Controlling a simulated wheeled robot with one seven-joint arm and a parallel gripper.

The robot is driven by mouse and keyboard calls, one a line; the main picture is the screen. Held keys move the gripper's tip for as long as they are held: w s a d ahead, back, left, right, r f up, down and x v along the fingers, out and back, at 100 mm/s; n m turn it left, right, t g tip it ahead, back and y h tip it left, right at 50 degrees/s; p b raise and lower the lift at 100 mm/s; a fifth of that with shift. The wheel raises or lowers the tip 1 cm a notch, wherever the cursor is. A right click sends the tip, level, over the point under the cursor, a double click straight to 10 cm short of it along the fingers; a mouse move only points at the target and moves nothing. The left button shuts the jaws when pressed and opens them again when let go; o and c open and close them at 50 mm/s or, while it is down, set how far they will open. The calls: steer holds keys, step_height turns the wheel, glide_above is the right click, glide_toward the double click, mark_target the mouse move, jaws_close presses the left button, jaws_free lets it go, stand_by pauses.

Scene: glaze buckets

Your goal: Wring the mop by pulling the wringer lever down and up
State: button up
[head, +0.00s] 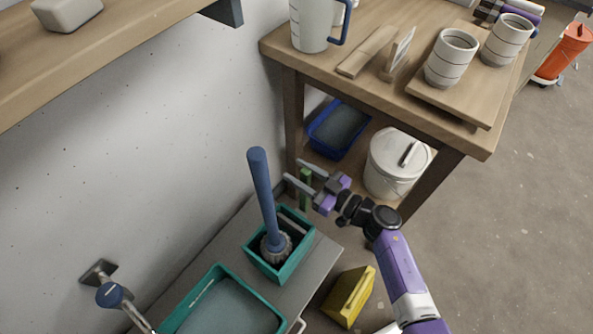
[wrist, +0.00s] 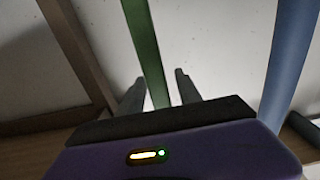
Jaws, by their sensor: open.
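The mop stands almost upright, its blue handle (head: 262,195) rising from a grey mop head (head: 276,247) in a teal wringer box (head: 255,262). A green bar (head: 306,190), which looks like the wringer lever, stands upright right of the mop handle. My gripper (head: 293,171) is open at this bar, fingers pointing left toward the wall. In the wrist view, the green bar (wrist: 146,50) runs up between the two open fingers (wrist: 159,78). I cannot tell whether they touch it. The mop handle (wrist: 290,70) passes to the right there. The bar's lower end is hidden.
A wooden table (head: 440,135) with mugs (head: 451,58) stands behind my gripper. A white lidded bucket (head: 397,162) and a blue tub (head: 338,128) sit under it. A teal basin (head: 225,305) is at the front, a yellow object (head: 349,297) to its right.

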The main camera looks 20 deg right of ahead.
steer(key=shift+w+a, duration=0.25)
steer(key=shift+w, duration=0.2)
steer(key=shift+c, duration=0.2)
jaws_close()
stand_by(1.0)
